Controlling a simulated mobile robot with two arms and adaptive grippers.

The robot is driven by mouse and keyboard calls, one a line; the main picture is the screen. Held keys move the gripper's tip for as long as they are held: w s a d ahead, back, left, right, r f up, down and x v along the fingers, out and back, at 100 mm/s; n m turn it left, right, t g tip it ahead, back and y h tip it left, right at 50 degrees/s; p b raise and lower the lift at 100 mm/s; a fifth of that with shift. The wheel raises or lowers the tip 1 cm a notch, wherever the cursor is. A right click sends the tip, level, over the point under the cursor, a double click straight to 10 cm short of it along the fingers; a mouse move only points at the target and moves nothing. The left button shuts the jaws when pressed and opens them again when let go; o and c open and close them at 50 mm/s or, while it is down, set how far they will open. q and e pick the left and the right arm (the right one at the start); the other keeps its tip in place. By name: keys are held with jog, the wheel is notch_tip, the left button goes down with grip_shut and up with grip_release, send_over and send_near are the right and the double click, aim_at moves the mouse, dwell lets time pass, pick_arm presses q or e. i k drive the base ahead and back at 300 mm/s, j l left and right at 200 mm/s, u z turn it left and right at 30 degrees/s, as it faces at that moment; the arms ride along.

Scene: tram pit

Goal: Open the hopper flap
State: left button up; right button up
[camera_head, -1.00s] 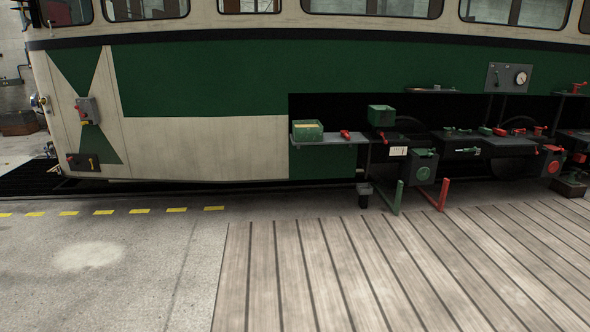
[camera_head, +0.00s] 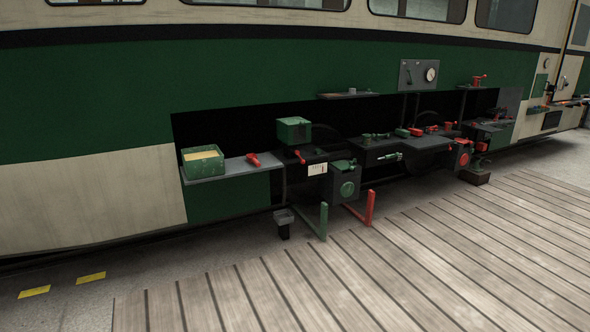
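No part clearly identifiable as the hopper flap shows; the fittings are small and far off. A dark box with a green round disc on its front (camera_head: 347,189) hangs under the tram's side, with a green part on top. A green box (camera_head: 294,131) stands above a dark unit with a red handle and a white label (camera_head: 317,169). A larger green box with a yellowish top (camera_head: 203,162) sits on a grey shelf (camera_head: 233,169) at the left, next to a red part (camera_head: 253,160). Neither of my grippers is in view.
The green and cream tram side (camera_head: 90,105) fills the back. A green post (camera_head: 323,222) and a red post (camera_head: 369,209) stick out low before the boxes. A small dark stand (camera_head: 284,222) is on the floor. The plank floor (camera_head: 400,270) in front is clear.

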aim_at(294, 120)
jog(key=i+l+z, duration=0.15)
jog(key=i, duration=0.6)
jog(key=i+l+z, duration=0.15)
jog(key=i, duration=0.65)
